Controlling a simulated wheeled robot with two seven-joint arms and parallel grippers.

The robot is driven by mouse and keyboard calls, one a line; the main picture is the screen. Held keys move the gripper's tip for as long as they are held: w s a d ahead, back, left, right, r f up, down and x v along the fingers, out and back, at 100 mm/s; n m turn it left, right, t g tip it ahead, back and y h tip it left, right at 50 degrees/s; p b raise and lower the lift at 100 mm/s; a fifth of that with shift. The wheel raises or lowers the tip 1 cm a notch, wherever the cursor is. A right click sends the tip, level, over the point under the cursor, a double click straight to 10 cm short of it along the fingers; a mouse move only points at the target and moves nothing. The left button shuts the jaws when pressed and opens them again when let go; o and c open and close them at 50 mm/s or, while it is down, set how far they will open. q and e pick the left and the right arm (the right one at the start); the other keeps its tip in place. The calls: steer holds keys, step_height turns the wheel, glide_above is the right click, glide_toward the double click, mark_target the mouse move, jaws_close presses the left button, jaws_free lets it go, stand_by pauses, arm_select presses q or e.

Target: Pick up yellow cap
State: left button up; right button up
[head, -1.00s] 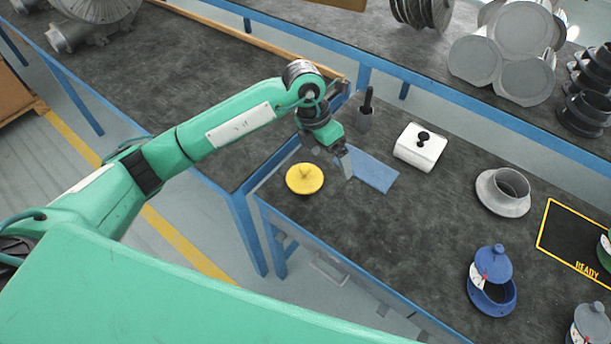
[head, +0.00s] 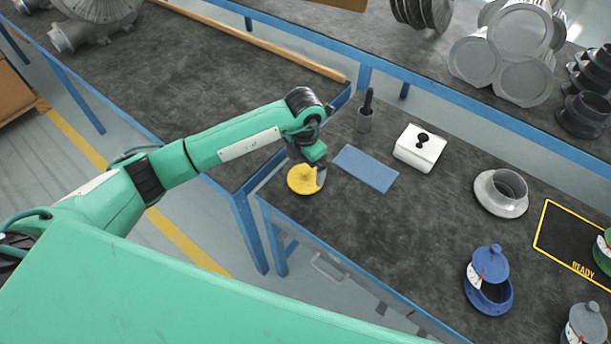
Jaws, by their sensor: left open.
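The yellow cap (head: 301,181) is a round disc with a small raised middle. It lies on the dark bench near its left front edge. My left gripper (head: 317,177) is right over the cap, its fingers pointing down and covering the cap's right part. The jaws are open; I cannot tell whether a finger touches the cap. My right gripper is not in view.
A blue mat (head: 366,168) lies just right of the cap. Behind it stand a grey holder (head: 365,122) with a dark tool and a white box (head: 419,150). Farther right are a grey flanged ring (head: 501,194) and a blue housing (head: 490,282). The bench middle is clear.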

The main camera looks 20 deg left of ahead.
mark_target(305, 168)
arm_select(q)
step_height(305, 168, down, 4)
steer(key=shift+s+r+p, duration=0.1)
steer(key=shift+p, duration=0.45)
steer(key=shift+f, duration=0.3)
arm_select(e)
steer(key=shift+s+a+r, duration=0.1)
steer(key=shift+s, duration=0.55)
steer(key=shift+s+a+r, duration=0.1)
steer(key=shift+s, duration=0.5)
arm_select(q)
steer(key=shift+c, duration=0.4)
steer(key=c, duration=0.7)
